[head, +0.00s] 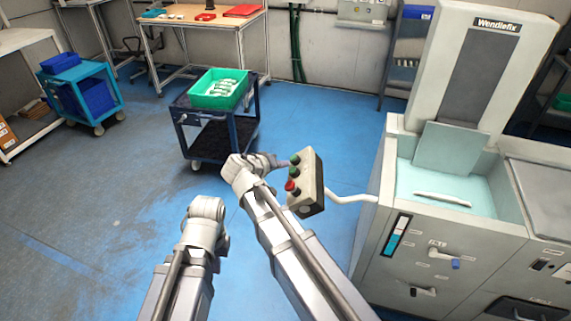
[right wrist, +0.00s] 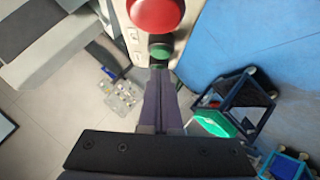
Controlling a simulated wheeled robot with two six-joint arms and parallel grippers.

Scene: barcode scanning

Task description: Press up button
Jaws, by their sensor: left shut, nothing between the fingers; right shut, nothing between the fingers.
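In the right wrist view, the red button (right wrist: 154,12) and a green button (right wrist: 160,50) show at the top. My right gripper (head: 284,163) is shut and empty. Its fingertips (right wrist: 158,72) are at the end green button and partly cover it; I cannot tell whether they touch or press it. My left gripper (head: 207,208) is lower left, away from the box; its fingertips are not clearly seen.
A dark blue cart (head: 212,128) holding a green crate (head: 200,101) stands beyond my arms. A blue cart (head: 112,93) is at far left. Blue floor between is clear.

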